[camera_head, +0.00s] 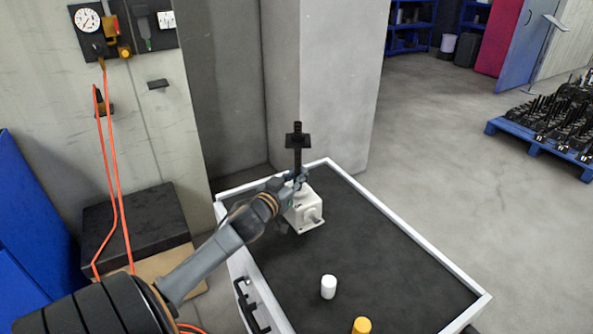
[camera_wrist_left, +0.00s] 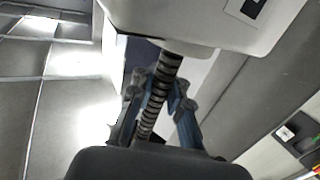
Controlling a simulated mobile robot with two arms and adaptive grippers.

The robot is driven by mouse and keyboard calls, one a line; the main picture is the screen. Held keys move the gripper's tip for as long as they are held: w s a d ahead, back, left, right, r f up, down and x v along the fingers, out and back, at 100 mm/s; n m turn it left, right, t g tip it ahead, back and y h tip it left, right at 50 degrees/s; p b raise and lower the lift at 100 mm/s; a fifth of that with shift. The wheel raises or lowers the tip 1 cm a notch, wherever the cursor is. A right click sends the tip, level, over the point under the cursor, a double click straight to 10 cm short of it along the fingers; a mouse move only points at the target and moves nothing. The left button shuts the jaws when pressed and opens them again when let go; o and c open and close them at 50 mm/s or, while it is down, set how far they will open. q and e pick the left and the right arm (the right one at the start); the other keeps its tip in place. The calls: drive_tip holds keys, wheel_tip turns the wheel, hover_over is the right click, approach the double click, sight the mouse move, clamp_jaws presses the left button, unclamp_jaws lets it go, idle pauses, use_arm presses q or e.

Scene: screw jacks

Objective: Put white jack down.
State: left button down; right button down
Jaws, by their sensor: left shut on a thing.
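The white jack (camera_head: 303,210) has a boxy white body and a dark threaded spindle with a black plate near its top. It is upright at the far left part of the dark-topped table (camera_head: 365,240); I cannot tell whether its base touches the surface. My left gripper (camera_head: 298,181) is shut on the spindle just above the body. In the left wrist view, the fingers (camera_wrist_left: 160,88) close around the ribbed spindle, and the white body (camera_wrist_left: 205,18) fills the top. My right gripper is not in view.
The table has a raised white rim (camera_head: 425,246). A white cylinder (camera_head: 328,287) and a yellow one (camera_head: 362,326) stand at the near side. A concrete pillar (camera_head: 325,85) rises behind the table. The table's right part is clear. A blue pallet (camera_head: 540,145) with black jacks is at far right.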

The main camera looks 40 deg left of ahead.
use_arm(q)
drive_tip(key=shift+w+a, duration=0.15)
drive_tip(key=shift+w, duration=0.4)
wheel_tip(320, 180, down, 3)
drive_tip(key=shift+w+r+p, duration=0.1)
drive_tip(key=shift+r+p, duration=0.05)
drive_tip(key=shift+p, duration=0.15)
drive_tip(key=shift+f, duration=0.2)
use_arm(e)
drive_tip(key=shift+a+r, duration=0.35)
use_arm(q)
drive_tip(key=c, duration=1.8)
unclamp_jaws()
drive_tip(key=shift+s+f, duration=0.2)
drive_tip(key=shift+f, duration=0.5)
drive_tip(key=o, duration=0.4)
drive_tip(key=shift+o, duration=0.5)
drive_tip(key=shift+s+r, duration=0.15)
drive_tip(key=shift+r, duration=0.05)
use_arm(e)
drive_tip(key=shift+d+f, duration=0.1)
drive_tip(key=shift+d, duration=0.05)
use_arm(q)
drive_tip(key=shift+s+f, duration=0.1)
